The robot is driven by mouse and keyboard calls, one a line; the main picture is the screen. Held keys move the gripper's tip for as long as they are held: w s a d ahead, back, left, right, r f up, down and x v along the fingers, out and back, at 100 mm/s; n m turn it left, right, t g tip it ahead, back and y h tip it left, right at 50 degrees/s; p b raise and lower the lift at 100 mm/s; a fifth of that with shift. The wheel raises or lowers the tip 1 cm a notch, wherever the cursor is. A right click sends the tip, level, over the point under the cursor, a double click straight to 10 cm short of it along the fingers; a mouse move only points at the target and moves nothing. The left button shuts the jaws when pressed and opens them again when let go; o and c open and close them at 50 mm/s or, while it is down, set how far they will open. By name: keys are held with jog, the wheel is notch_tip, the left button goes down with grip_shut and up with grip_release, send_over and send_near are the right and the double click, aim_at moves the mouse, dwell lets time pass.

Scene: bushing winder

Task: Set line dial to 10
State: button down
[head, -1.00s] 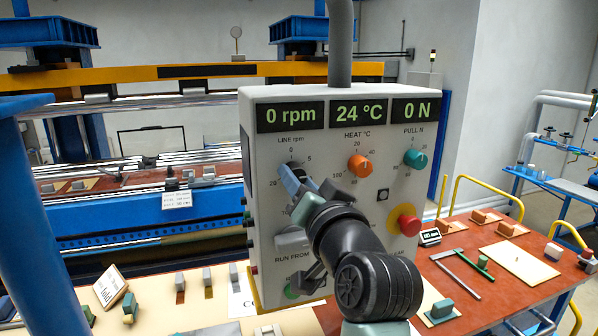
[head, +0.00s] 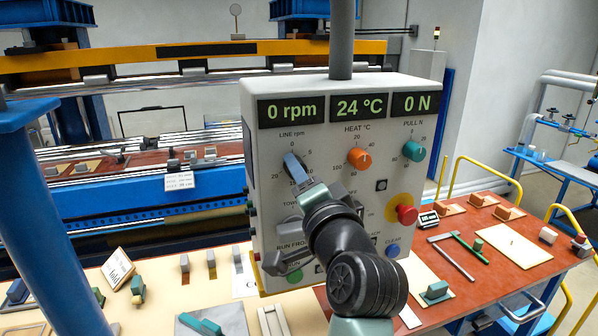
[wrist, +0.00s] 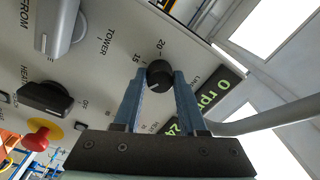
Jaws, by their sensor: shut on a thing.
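The line dial is a round black knob (wrist: 160,75) under the "LINE rpm" label on the grey control box (head: 262,215). In the wrist view the blue fingers of my gripper (head: 294,166) stand on either side of the knob, shut on it. The marks 15 and 20 show beside it in the wrist view. A short pale mark on the knob points toward the lower left of that picture. In the head view my fingers hide most of the knob; 0, 5 and 20 show around it. The line display (head: 291,110) reads 0 rpm.
The orange heat knob (head: 359,158) and teal pull knob (head: 414,151) sit to the right on the same panel. A red stop button (head: 407,215) is lower right. My arm covers part of the lower panel. A grey lever (wrist: 62,25) shows in the wrist view.

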dwell(0.3)
jog(key=shift+c, duration=2.3)
grip_release()
jog(key=b+v, duration=0.5)
jog(key=v, duration=0.8)
jog(key=shift+a, duration=0.1)
